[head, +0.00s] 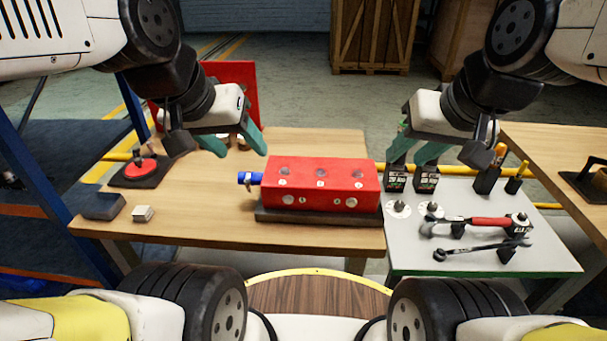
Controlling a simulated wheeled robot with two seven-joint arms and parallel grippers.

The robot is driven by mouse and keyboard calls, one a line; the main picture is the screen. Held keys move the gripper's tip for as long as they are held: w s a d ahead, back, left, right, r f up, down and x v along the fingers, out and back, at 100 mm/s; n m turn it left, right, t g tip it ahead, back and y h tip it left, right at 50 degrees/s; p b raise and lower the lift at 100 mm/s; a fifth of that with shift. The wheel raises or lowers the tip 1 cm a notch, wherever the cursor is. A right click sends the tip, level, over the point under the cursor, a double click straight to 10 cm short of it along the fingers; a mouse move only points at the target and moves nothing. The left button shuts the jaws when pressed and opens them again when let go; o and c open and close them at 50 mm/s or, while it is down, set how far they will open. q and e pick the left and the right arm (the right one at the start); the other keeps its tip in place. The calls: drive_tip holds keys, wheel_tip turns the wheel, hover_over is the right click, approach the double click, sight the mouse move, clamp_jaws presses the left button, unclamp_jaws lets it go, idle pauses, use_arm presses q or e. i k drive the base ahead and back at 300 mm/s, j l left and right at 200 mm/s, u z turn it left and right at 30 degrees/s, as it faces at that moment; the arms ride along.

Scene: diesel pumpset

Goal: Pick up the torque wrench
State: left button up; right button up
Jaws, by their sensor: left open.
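My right gripper (413,158) is open, with teal fingers apart, above and to the left of the wrench, over two dark labelled containers (425,179). I cannot tell whether its fingers touch them. My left gripper (236,150) is open and empty above the wooden table, far left of the wrench.
A dark spanner (470,251) lies just in front of the torque wrench. Valve-like parts on white discs (398,208) stand to its left, and dark holders (487,180) behind it. A red engine block (320,184) occupies the wooden table (320,240).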

sight(510, 221)
drive_tip(key=z, duration=1.45)
drive_tip(key=i+l+z, duration=0.3)
